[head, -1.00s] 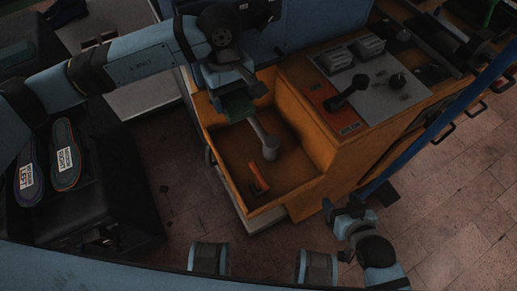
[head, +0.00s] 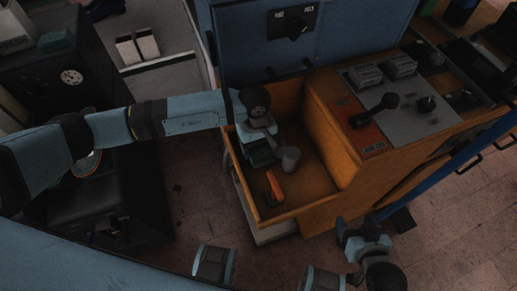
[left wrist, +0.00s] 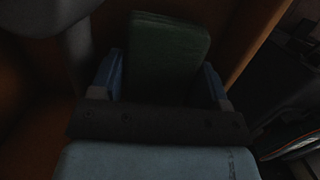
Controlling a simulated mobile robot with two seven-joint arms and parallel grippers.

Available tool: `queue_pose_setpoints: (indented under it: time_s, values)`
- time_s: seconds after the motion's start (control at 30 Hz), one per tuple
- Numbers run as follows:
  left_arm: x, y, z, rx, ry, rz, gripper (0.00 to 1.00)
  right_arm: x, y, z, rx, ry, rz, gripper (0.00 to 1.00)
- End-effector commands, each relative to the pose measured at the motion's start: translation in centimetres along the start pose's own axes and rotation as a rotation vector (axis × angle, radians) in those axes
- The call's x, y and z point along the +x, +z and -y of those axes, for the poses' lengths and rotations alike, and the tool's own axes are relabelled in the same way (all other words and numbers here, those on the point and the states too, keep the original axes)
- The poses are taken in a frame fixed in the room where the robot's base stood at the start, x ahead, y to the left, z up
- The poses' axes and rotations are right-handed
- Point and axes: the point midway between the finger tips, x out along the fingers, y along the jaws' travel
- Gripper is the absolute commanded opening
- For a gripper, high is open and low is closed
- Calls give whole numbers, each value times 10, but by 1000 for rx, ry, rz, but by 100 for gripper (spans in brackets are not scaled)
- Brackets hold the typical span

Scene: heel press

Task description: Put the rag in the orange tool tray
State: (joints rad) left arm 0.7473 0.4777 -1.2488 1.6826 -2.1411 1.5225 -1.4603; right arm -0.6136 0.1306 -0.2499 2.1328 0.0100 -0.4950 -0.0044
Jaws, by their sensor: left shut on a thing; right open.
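The orange tool tray (head: 318,178) is an open, deep box in the middle of the head view. My left gripper (head: 260,146) reaches down into or just over its left part. It is shut on the folded dark green rag (head: 262,158). In the left wrist view the rag (left wrist: 168,52) stands up between the two blue fingers, with orange tray walls around it. I cannot tell whether the rag touches the tray floor. My right gripper (head: 362,232) is open and empty, to the right and in front of the tray.
In the tray lie a grey round-headed tool (head: 289,156), close to the rag, and an orange-handled tool (head: 275,187). The control panel (head: 405,105) with levers adjoins the tray on the right. A blue machine panel (head: 300,40) stands behind.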

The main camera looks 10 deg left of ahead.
Motion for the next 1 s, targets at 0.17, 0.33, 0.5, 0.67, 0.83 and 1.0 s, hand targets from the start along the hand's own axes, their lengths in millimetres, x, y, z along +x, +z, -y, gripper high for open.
queue_pose_setpoints:
  time_s: [0.17,0.33,0.5,0.67,0.83,1.0]
  values:
    - [18,-2,0,0,1,0,47,0,0,0,-3,0,-2,69]
    - [17,-2,0,0,1,0,47,0,0,0,-3,0,-2,69]
    - [22,-3,0,0,1,0,72,2,2,0,-2,-2,-5,69]
    - [20,-3,0,0,0,0,80,1,0,0,-2,-2,-7,69]
    - [20,-3,0,0,0,0,80,0,-1,0,-2,-3,-7,69]
    - [9,-2,0,0,1,-1,80,-3,-6,0,-3,-2,-5,69]
